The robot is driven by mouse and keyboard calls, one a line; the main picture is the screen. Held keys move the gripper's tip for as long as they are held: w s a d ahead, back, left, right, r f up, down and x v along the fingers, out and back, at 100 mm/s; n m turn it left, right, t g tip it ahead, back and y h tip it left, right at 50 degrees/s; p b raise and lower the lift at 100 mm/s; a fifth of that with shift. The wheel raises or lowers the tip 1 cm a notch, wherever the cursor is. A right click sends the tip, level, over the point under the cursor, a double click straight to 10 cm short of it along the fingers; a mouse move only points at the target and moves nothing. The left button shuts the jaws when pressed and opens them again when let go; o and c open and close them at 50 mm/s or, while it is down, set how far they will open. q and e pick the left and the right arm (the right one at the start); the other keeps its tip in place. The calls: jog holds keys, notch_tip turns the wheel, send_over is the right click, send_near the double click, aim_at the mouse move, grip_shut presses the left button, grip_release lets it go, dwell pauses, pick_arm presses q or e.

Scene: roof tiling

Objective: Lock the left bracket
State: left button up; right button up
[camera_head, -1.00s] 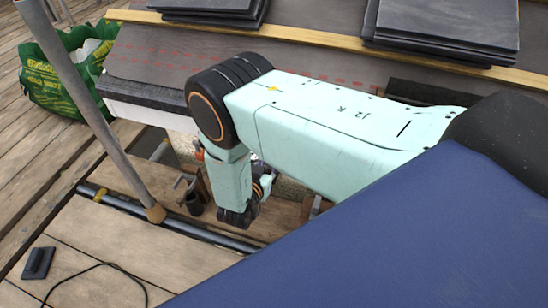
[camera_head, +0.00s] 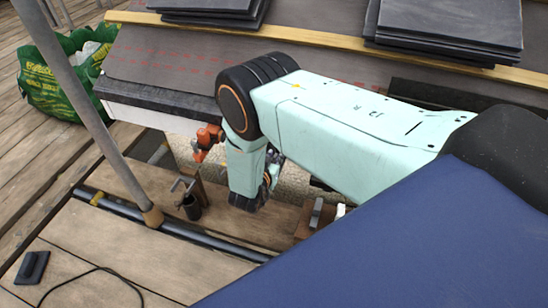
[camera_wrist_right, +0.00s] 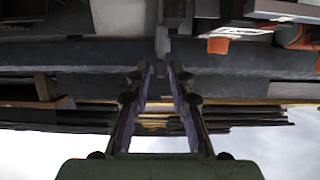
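An orange clamp-like part (camera_head: 207,140), which may be the left bracket, is at the pale eave board, just left of my right arm's elbow. Its lock is too small to make out. My right gripper (camera_head: 272,168) is mostly hidden behind my wrist, below the eave. In the right wrist view its two fingers (camera_wrist_right: 161,70) stand apart, with a narrow grey part in line with the gap at their tips. I cannot tell whether they touch it. Orange parts (camera_wrist_right: 218,45) show to the right of the fingers there. My left gripper is out of view.
A grey pole (camera_head: 95,110) rises at the left of the scaffold planks (camera_head: 110,245). A metal holder with a dark cup (camera_head: 189,200) stands on the plank left of my wrist. Dark slate stacks (camera_head: 450,28) lie on the roof. A green bag (camera_head: 60,75) is at far left.

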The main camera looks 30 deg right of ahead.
grip_shut()
jog(key=shift+s, duration=0.1)
jog(key=s+d+f+m+t+y, duration=0.2)
jog(key=m+t, duration=0.4)
jog(key=m, duration=0.6)
jog(key=shift+s+d+f+t+y, duration=0.35)
jog(key=shift+s+d+f, duration=0.45)
jog(key=shift+f, duration=0.5)
jog(key=shift+s+a, duration=0.1)
jog(key=shift+a, duration=0.05)
